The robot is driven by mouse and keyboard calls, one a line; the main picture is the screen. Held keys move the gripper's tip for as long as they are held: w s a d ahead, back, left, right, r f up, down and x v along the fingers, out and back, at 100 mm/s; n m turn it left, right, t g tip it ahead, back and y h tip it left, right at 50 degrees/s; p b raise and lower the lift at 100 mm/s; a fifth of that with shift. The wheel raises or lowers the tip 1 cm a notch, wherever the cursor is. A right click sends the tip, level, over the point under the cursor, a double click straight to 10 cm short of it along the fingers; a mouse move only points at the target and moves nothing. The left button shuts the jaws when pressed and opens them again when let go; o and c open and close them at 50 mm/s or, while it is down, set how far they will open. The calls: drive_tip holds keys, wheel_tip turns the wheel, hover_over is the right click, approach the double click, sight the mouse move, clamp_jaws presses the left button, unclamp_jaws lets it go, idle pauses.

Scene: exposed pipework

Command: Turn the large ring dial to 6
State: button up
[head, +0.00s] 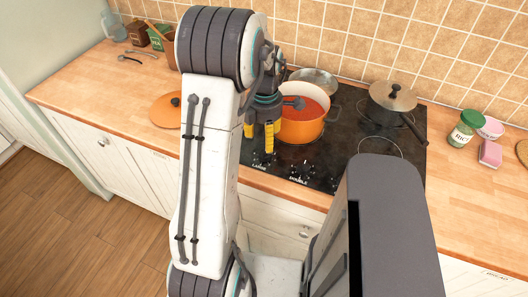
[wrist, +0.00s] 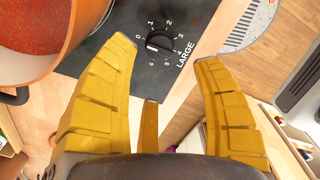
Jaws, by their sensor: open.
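The large ring dial (wrist: 159,41) is a black round knob on the black hob, with the word LARGE beside it and numbers around it. A small pale mark shows on its lower left side; I cannot tell for sure which number it points to. In the head view the dial (head: 262,159) is at the hob's front edge, partly behind my fingers. My gripper (wrist: 163,52) is open and empty, its yellow fingers spread to either side of the dial in the wrist view, apart from it. In the head view my gripper (head: 259,144) hangs just above the dial.
An orange pot (head: 302,128) with red contents stands on the hob close to my gripper. A second dial marked DOUBLE (head: 302,170) is to the right. A lidded pan (head: 391,97) stands at the back right. An orange lid (head: 165,110) lies on the counter at left.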

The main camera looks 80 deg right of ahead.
sight(265, 152)
drive_tip(key=shift+n, duration=1.2)
drive_tip(key=shift+f, duration=0.2)
drive_tip(key=shift+f+p, duration=0.35)
drive_tip(key=shift+f, duration=3.1)
drive_tip(key=c, duration=1.2)
drive_tip(key=shift+f, duration=0.1)
